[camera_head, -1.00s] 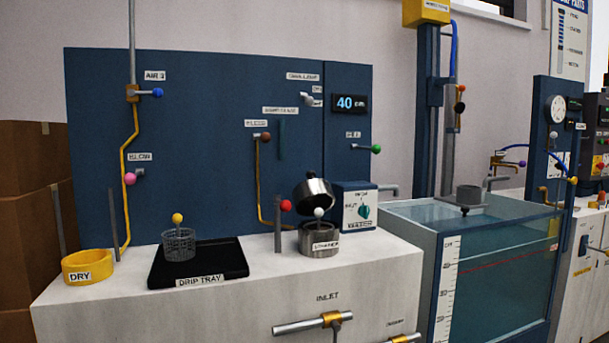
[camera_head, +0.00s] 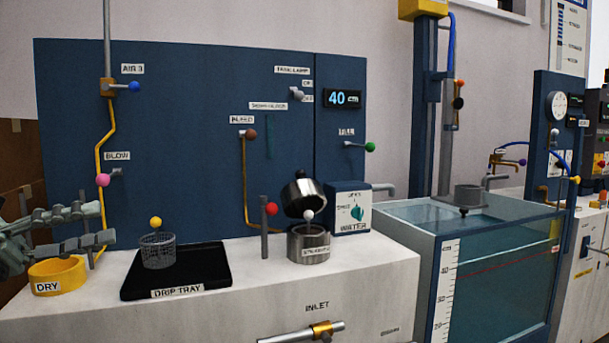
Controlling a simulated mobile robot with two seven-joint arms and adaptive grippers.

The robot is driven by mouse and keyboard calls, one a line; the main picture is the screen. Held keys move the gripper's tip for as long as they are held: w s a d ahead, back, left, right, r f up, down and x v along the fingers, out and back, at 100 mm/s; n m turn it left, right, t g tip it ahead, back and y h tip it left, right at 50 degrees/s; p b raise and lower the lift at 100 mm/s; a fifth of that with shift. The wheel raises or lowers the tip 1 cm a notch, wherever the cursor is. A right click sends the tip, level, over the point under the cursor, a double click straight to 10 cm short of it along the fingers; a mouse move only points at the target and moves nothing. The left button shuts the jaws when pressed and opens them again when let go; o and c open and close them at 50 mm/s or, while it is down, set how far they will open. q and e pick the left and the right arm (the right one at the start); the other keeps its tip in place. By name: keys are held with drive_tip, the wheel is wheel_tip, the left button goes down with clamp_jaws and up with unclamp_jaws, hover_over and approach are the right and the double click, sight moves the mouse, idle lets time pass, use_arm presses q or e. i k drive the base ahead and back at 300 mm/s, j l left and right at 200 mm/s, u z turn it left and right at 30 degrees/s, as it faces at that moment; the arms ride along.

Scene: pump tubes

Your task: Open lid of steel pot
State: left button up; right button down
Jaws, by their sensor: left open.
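The small steel pot (camera_head: 309,249) stands on the white bench, right of the middle, with a label on its front. Its steel lid (camera_head: 304,197) is tilted up above the pot, so the pot's mouth shows as open. A white ball knob (camera_head: 307,216) sits between lid and pot. My right gripper is not in view.
A black drip tray (camera_head: 214,270) with a wire basket (camera_head: 158,251) lies between my left gripper and the pot. A post with a red knob (camera_head: 271,209) stands just left of the pot. The water control box (camera_head: 350,208) is behind right. The yellow DRY ring (camera_head: 60,276) is at far left.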

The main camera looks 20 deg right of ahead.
sight(302, 194)
drive_tip(key=i+l, duration=0.3)
drive_tip(key=l, duration=0.15)
drive_tip(key=i+l, duration=0.3)
drive_tip(key=l, duration=0.2)
drive_tip(key=i+l, duration=0.3)
drive_tip(key=l, duration=0.15)
drive_tip(key=i+l, duration=0.3)
drive_tip(key=l, duration=0.2)
